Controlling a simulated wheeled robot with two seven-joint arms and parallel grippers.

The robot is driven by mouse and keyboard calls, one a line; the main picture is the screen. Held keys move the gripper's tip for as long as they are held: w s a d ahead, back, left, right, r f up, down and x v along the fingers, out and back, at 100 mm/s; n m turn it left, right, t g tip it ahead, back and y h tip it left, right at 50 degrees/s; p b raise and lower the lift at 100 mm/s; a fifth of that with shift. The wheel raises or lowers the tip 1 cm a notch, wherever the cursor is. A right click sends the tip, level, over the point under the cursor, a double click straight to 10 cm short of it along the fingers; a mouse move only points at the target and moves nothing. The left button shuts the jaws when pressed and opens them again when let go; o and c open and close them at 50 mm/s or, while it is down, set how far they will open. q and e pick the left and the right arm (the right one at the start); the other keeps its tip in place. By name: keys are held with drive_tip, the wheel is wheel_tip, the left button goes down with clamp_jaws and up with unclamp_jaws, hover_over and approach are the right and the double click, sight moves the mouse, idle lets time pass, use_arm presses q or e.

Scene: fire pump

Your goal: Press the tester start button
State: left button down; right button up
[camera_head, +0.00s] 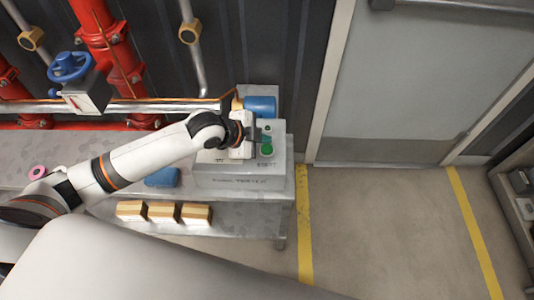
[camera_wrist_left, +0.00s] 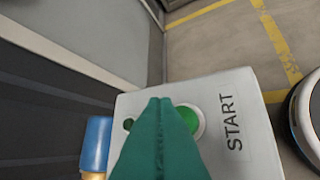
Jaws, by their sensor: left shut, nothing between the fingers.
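The tester is a light grey box (camera_head: 240,181) on the bench, with START lettering on its top. Its round green start button (camera_head: 267,150) shows near the right edge of that top. In the left wrist view the green button (camera_wrist_left: 189,119) sits in a pale ring beside the word START, partly hidden by my fingers. My left gripper (camera_head: 263,140) is over the box top, close beside the button. Its teal fingers (camera_wrist_left: 160,101) are shut with nothing between them. I cannot tell whether the tips touch the box. My right gripper is not in view.
A blue cylinder (camera_head: 261,106) stands just behind the box. Red pipes (camera_head: 105,40) and a blue valve wheel (camera_head: 70,66) are at the back left. Several wooden blocks (camera_head: 163,212) lie on the lower shelf. The floor (camera_head: 380,220) to the right is clear.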

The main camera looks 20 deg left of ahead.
sight(269, 147)
use_arm(q)
drive_tip(key=shift+f, duration=0.65)
drive_tip(key=shift+f, duration=0.15)
idle(1.4)
drive_tip(key=shift+f, duration=0.25)
drive_tip(key=shift+f, duration=0.6)
idle(0.9)
drive_tip(key=shift+r+p, duration=0.95)
drive_tip(key=shift+r, duration=0.05)
